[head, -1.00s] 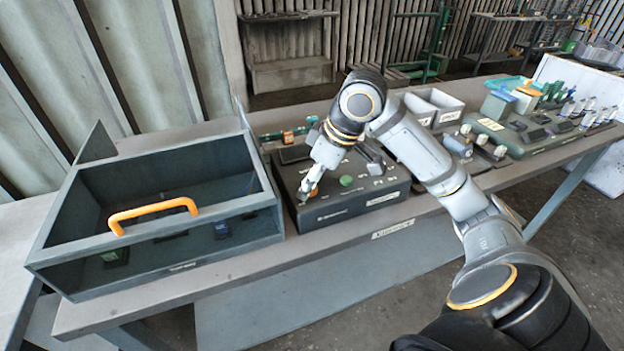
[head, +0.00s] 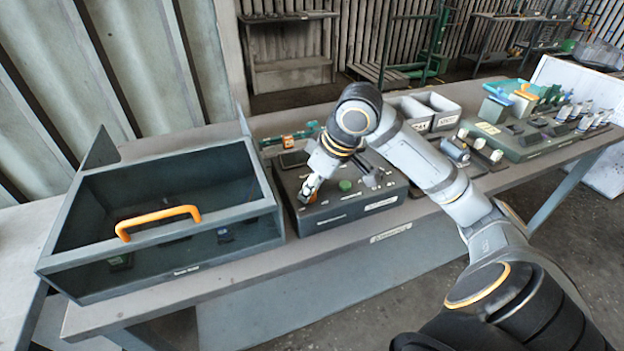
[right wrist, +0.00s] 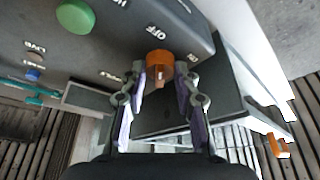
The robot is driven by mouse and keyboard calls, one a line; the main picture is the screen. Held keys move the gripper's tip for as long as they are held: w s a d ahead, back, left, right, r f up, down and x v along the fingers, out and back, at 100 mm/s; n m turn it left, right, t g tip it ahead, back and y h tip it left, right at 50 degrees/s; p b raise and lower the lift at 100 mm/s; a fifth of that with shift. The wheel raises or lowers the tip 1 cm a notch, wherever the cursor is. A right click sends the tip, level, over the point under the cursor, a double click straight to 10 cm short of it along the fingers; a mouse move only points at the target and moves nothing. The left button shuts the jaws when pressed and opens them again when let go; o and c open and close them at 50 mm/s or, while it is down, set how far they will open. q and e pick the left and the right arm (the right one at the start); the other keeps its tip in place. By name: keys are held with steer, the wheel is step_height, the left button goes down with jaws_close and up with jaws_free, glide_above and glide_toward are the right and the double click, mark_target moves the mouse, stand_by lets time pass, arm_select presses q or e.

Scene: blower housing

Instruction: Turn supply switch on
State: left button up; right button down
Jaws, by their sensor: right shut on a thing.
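The supply switch looks like an orange rotary knob (right wrist: 158,62) with a pale mark on the dark control box (right wrist: 110,45). An OFF label is printed beside it. In the right wrist view the two fingers of my right gripper (right wrist: 160,85) stand on either side of the knob and are shut on it. In the head view my right gripper (head: 309,188) is at the front left corner of the control box (head: 350,208), and mostly covers the knob. My left gripper is not in view.
A green button (head: 345,186) sits on the box top, right of my gripper. An open dark bin (head: 185,268) with an orange handle (head: 158,220) stands close on the left. Grey trays (head: 437,108) and a green fixture board (head: 545,143) lie farther right on the bench.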

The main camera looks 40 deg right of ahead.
steer(key=m+h+p, duration=0.1)
steer(key=m+p, duration=0.3)
steer(key=p, duration=0.2)
steer(key=m+h+p, duration=0.2)
steer(key=m+p, duration=0.3)
steer(key=p, duration=0.2)
steer(key=a+m+g+h+p, duration=0.1)
steer(key=m+h+p, duration=0.1)
steer(key=m+p, duration=0.3)
steer(key=shift+r+p, duration=0.3)
steer(key=shift+p, duration=0.75)
steer(key=shift+w+f+m+g+h+p, duration=0.15)
steer(key=shift+m+g+h+p, duration=0.1)
steer(key=shift+m+p, duration=0.5)
steer(key=shift+f+m+g+h+p, duration=0.15)
steer(key=shift+m+g+p, duration=0.1)
steer(key=shift+m+p, duration=0.45)
steer(key=c, duration=1)
jaws_free()
steer(key=shift+d, duration=0.1)
